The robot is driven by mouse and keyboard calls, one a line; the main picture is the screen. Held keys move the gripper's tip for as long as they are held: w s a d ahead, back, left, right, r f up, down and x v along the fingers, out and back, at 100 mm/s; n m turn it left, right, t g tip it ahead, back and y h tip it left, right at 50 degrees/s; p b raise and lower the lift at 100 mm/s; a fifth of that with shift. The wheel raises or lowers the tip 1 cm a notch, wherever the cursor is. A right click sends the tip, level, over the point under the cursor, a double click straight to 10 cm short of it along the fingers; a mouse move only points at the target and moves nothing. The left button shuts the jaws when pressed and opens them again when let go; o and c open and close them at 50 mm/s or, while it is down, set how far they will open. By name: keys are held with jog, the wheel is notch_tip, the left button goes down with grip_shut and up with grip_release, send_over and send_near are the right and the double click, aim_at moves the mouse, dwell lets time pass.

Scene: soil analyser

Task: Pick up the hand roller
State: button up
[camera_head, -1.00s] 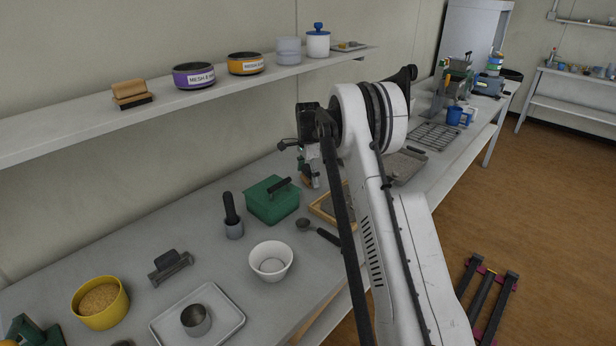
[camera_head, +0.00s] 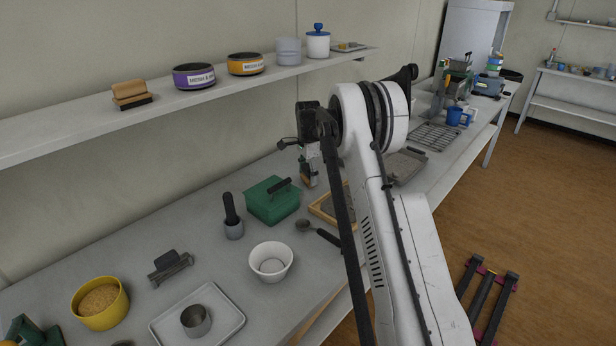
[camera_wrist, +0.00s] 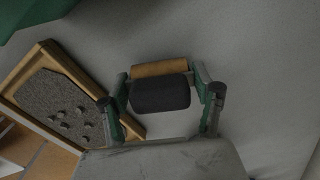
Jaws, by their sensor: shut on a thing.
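The hand roller (camera_wrist: 160,93) shows in the wrist view as a black cylinder with a tan wooden part along its far side. It lies crosswise between the two fingers of my gripper (camera_wrist: 161,82), which are shut on its ends. In the head view my gripper (camera_head: 308,170) is over the bench, just behind the wooden-framed tray. The roller is small and mostly hidden there by the gripper and arm. I cannot tell whether it touches the bench.
A wooden-framed tray of grey soil (camera_wrist: 58,95) is close at left in the wrist view. A green box (camera_head: 272,203) stands left of the gripper, with a white bowl (camera_head: 271,262) in front. The shelf (camera_head: 215,88) runs along the wall above. Bare bench shows right of the roller.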

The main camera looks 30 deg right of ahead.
jog(key=shift+r, duration=0.4)
notch_tip(320, 180, up, 2)
jog(key=shift+r, duration=0.1)
jog(key=s+d, duration=0.2)
jog(key=s, duration=0.3)
jog(key=s+d+b, duration=0.1)
jog(key=s+d, duration=0.1)
jog(key=s, duration=0.4)
jog(key=s+d, duration=0.2)
jog(key=s, duration=0.4)
jog(key=shift+d, duration=0.15)
